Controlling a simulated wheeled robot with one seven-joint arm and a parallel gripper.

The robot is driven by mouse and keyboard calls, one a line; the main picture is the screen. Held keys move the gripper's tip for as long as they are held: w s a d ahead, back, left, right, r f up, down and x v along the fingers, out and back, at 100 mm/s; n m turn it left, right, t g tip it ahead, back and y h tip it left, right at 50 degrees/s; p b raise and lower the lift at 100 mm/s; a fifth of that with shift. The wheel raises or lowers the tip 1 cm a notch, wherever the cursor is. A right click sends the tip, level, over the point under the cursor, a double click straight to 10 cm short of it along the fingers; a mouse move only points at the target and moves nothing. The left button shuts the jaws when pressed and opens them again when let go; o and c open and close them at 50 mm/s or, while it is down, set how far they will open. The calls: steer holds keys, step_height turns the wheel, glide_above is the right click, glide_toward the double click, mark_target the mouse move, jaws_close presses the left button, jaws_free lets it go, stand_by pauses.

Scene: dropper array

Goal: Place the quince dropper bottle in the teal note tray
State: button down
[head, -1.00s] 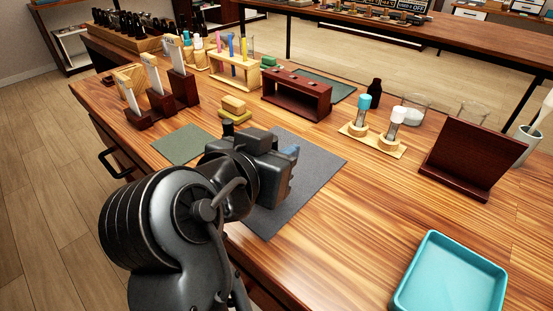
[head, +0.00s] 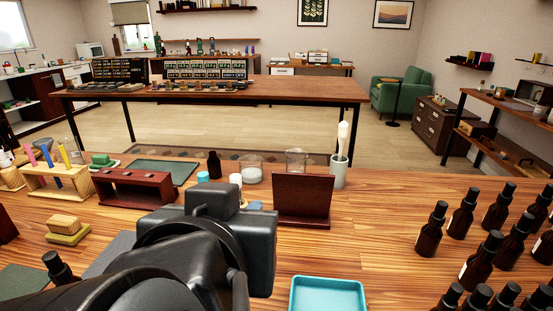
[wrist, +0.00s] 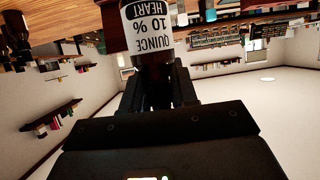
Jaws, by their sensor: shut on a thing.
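In the wrist view, my gripper (wrist: 160,88) is shut on a brown bottle (wrist: 150,32) whose white label reads "QUINCE 10% HEART", upside down in that picture.
Several dark dropper bottles (head: 428,232) stand on the right. A dark wooden stand (head: 302,199) and a white cup (head: 339,172) stand behind the tray. A dark red rack (head: 135,187) and another dark bottle (head: 58,268) are on the left.

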steer(key=w+d+m+g+h+p, duration=0.2)
steer(key=d+m+h+p, duration=0.35)
steer(key=d, duration=0.65)
steer(key=m+h+b, duration=0.1)
steer(key=h, duration=0.1)
glide_above(332, 299)
steer(key=shift+f, duration=4.95)
steer(key=shift+f, duration=0.1)
steer(key=shift+f+b, duration=0.15)
steer(key=shift+b, duration=0.15)
steer(key=c, duration=0.9)
jaws_free()
